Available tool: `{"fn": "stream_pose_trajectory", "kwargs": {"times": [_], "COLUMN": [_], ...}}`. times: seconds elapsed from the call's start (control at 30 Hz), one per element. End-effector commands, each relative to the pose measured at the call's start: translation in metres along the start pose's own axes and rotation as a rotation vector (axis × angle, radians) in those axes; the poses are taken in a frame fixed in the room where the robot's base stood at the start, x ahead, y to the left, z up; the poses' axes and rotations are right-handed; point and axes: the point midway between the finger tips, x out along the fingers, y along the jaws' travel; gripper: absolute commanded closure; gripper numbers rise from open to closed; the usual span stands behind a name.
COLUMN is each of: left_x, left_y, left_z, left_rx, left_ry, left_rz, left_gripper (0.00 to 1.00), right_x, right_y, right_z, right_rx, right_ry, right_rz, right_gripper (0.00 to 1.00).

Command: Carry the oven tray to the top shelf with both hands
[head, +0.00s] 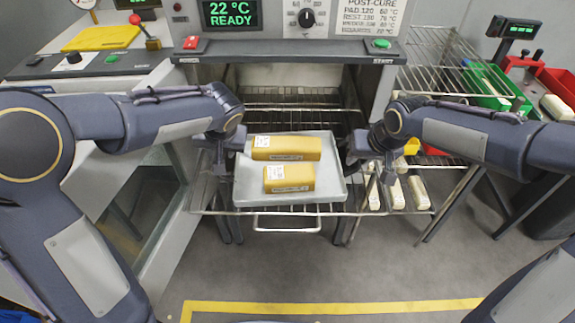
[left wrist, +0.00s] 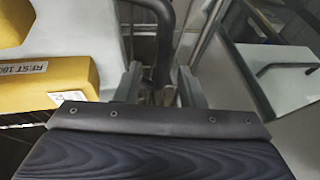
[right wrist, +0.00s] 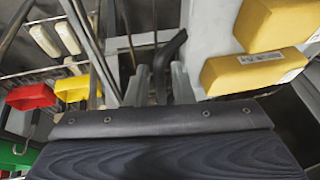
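The oven tray (head: 332,181) is a flat grey tray on a wire rack in front of the open oven. It bears two yellow blocks, a rear one (head: 286,148) and a front one (head: 289,178), with white labels. My left gripper (head: 221,162) is at the tray's left side; in the left wrist view its fingers stand apart on either side of a dark curved handle (left wrist: 165,45). My right gripper (head: 370,160) is at the tray's right side; its fingers flank the other dark handle (right wrist: 168,50) closely, and I cannot tell whether they touch it.
The oven chamber with wire shelves (head: 290,100) opens behind the tray. A wire rack (head: 450,70) stands at right, with pale blocks (head: 398,194) below and green and red bins beside it. A worktop with a yellow board (head: 100,38) is at left. The floor in front is clear.

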Motion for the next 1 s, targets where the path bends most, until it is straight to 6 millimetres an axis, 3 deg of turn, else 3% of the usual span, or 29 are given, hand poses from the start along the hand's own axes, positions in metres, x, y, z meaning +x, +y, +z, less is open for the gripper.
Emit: {"fn": "stream_pose_trajectory", "kwargs": {"times": [0.17,0.47,0.63,0.73,1.0], "left_x": [0.0132,0.0148,0.0146,0.0145,0.0143], "left_y": [-0.0003,-0.0001,0.0000,0.0000,0.0000], "left_z": [0.0003,0.0000,0.0000,0.0000,-0.0001], "left_rx": [0.000,0.000,0.000,0.000,0.000], "left_ry": [0.000,0.001,0.001,0.001,0.001], "left_rz": [-0.001,0.001,0.001,0.001,0.001], "left_gripper": [0.64,0.64,0.85,0.98,1.00], "right_x": [0.0129,0.0145,0.0144,0.0143,0.0141], "right_y": [-0.0001,-0.0001,-0.0001,-0.0001,-0.0001], "right_z": [0.0000,-0.0001,-0.0002,-0.0002,-0.0002], "right_rx": [0.000,0.000,0.000,0.000,0.000], "right_ry": [0.000,0.001,0.001,0.001,0.001], "right_rz": [0.000,0.000,0.000,0.000,0.000], "right_gripper": [0.79,0.79,1.00,1.00,1.00]}}
